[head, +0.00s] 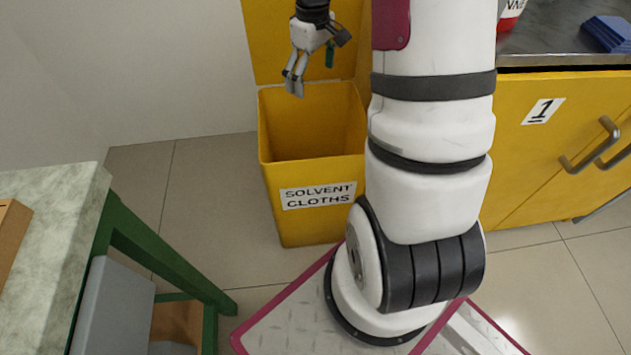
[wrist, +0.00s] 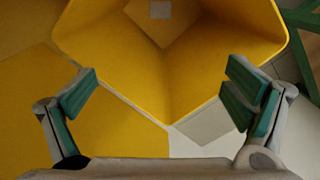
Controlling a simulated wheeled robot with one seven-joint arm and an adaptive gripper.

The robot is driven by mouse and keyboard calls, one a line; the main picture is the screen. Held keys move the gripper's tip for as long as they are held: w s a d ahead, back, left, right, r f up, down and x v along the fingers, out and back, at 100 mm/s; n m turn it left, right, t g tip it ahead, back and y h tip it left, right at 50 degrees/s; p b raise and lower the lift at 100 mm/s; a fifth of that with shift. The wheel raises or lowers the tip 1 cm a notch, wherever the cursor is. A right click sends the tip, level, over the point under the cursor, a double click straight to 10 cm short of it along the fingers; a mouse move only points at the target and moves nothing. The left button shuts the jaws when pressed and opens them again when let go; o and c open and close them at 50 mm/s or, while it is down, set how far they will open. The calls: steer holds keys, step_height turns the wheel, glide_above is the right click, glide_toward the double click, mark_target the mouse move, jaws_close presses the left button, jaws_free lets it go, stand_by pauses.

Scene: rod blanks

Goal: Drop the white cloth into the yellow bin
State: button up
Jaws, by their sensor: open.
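The yellow bin (head: 315,225), labelled SOLVENT CLOTHS, stands on the floor with its lid (head: 268,45) raised at the back. My gripper (head: 293,88) hangs over the back part of the bin's mouth, pointing down. In the wrist view, the green-padded fingers of my gripper (wrist: 160,95) are spread apart with nothing between them. The bin's inside (wrist: 205,50) opens in front of them. A small pale square patch (wrist: 160,9) shows low inside the bin. It looks like the white cloth, but I cannot be certain. The head view shows no cloth.
A yellow cabinet (head: 545,150) marked 1 stands to the right, with a red-and-white container (head: 510,12) and a blue stack (head: 607,33) on its grey top. A pale worktop (head: 50,215) on a green frame (head: 160,255) is at the left. Floor is clear between worktop and bin.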

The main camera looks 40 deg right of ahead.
step_height(320, 180, up, 9)
stand_by(0.3)
steer(key=shift+r, duration=0.1)
